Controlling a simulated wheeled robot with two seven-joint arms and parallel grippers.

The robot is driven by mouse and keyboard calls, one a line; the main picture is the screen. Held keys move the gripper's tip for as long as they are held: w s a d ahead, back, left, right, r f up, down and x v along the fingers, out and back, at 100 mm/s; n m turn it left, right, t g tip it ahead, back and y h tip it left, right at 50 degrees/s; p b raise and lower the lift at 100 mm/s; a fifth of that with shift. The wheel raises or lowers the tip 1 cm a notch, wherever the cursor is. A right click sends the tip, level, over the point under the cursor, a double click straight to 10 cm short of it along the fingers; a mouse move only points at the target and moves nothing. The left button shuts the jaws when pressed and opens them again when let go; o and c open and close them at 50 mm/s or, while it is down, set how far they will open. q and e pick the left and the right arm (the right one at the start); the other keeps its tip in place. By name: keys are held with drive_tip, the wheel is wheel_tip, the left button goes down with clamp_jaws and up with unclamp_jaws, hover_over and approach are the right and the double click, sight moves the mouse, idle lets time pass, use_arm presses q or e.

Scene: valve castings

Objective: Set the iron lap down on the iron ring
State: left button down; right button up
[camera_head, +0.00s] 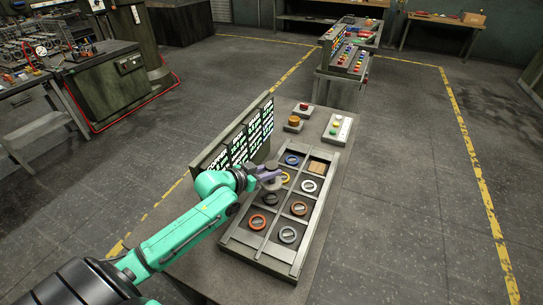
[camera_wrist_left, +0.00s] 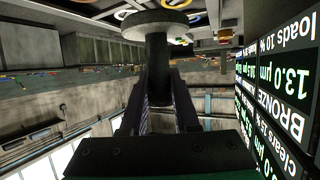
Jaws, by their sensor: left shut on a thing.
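My left gripper (camera_head: 268,174) is above the upper left part of the sorting tray, beside the display panel. It is shut on the iron lap, a dark piece with a stem and a wide round disc; in the left wrist view the lap (camera_wrist_left: 157,50) stands between the two fingers, its disc at the far end. The lap is held above the tray, apart from the rings. A dark ring (camera_head: 270,198) lies just below the gripper, partly hidden, and a grey ring (camera_head: 287,234) lies at the near end. I cannot tell surely which is the iron ring.
The tray (camera_head: 283,256) also holds blue (camera_head: 292,160), yellow (camera_head: 286,178), white (camera_head: 309,186), orange (camera_head: 299,208) and red-orange (camera_head: 256,222) rings and a wooden block (camera_head: 318,166). The display panel (camera_head: 240,140) stands close along the left side. Button boxes (camera_head: 338,129) stand behind.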

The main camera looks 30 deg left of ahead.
sight(269, 184)
use_arm(q)
drive_tip(key=shift+w+a+r, duration=0.1)
drive_tip(key=shift+w+r, duration=0.1)
drive_tip(key=shift+w, duration=0.1)
drive_tip(key=shift+s+r, duration=0.1)
drive_tip(key=shift+s+d+r, duration=0.3)
drive_tip(key=shift+s, duration=0.15)
drive_tip(key=shift+s+r, duration=0.1)
drive_tip(key=shift+a+f, duration=0.1)
drive_tip(key=shift+f, duration=0.15)
wheel_tip(269, 184, down, 5)
drive_tip(key=b, duration=0.2)
drive_tip(key=shift+r+b, duration=0.2)
drive_tip(key=shift+b, duration=0.2)
drive_tip(key=shift+f+b, duration=0.4)
drive_tip(key=shift+f, duration=0.45)
use_arm(e)
drive_tip(key=f, duration=0.2)
drive_tip(key=s+f, duration=0.1)
drive_tip(key=shift+f, duration=0.4)
